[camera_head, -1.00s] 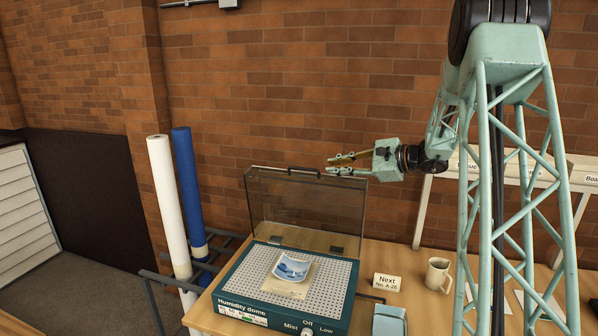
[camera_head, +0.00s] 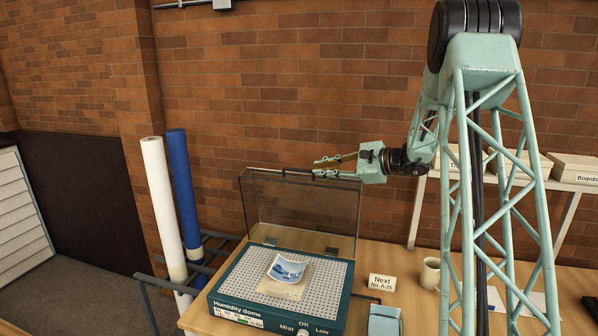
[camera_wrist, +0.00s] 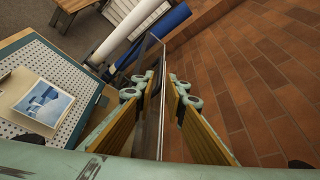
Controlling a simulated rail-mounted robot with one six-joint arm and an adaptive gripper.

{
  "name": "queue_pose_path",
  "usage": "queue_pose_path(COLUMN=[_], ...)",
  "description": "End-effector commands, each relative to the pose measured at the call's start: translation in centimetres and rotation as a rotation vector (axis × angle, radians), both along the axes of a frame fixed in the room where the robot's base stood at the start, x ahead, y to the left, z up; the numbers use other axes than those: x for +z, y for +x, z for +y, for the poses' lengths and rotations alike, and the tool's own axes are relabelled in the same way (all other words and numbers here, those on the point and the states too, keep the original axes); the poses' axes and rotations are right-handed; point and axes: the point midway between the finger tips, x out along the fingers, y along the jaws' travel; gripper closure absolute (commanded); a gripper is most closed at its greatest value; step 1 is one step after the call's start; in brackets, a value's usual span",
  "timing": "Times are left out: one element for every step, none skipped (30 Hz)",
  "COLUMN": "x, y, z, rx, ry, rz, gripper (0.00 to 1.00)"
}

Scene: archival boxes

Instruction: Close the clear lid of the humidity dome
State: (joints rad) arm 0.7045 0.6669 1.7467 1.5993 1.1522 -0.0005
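The humidity dome (camera_head: 225,300) is a teal box with a white perforated top on the bench. Its clear lid (camera_head: 300,212) stands upright, open, at the back, with a dark handle (camera_head: 297,171) on its top edge. My gripper (camera_head: 316,167) comes from the right at the lid's top edge, just right of the handle. In the wrist view my gripper (camera_wrist: 167,90) has its fingers apart, and the lid (camera_wrist: 150,105) shows nearly edge-on between them. I cannot tell whether either finger touches it. A curled blue-and-white print (camera_head: 288,269) lies on the perforated top.
White (camera_head: 163,195) and blue (camera_head: 184,190) rolls stand left of the bench. Boxes (camera_head: 575,168) sit on a rack. A brick wall is behind.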

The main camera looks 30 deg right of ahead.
Motion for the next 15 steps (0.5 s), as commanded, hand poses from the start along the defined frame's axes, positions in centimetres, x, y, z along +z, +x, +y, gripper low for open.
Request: queue_pose_path(x=[-0.1, -0.2, -0.4, -0.5, -0.6, -0.8, -0.9, -1.1, -1.2, -1.3, -1.4, -1.5, -1.6, -1.7, -1.9], y=[0.5, 0.9, 1.3, 1.6, 2.0, 2.4, 2.7, 3.0, 3.5, 3.8, 4.1, 4.5, 4.9, 5.2, 5.6], z=[0.4, 0.6, 0.9, 1.1, 1.3, 1.5, 1.7, 1.9, 2.2, 2.5, 2.7, 2.9, 3.1, 3.3, 3.5], rx=[0.001, 0.002, 0.002, 0.002, 0.002, 0.002, 0.002, 0.001, 0.002, 0.002, 0.002, 0.002, 0.002, 0.001, 0.002], ry=[0.000, 0.000, 0.000, 0.000, 0.000, 0.000, 0.000, 0.000, 0.000, 0.000, 0.000, 0.000, 0.000, 0.000, 0.000], rz=[0.000, 0.000, -0.002, -0.002, -0.002, 0.000, 0.000, 0.000, 0.000, 0.000, -0.001, -0.002, -0.002, -0.001, 0.000], gripper=[0.88, 0.88, 0.88, 0.88, 0.88, 0.88, 0.88, 0.88, 0.88, 0.88, 0.88, 0.88, 0.88, 0.88, 0.88])
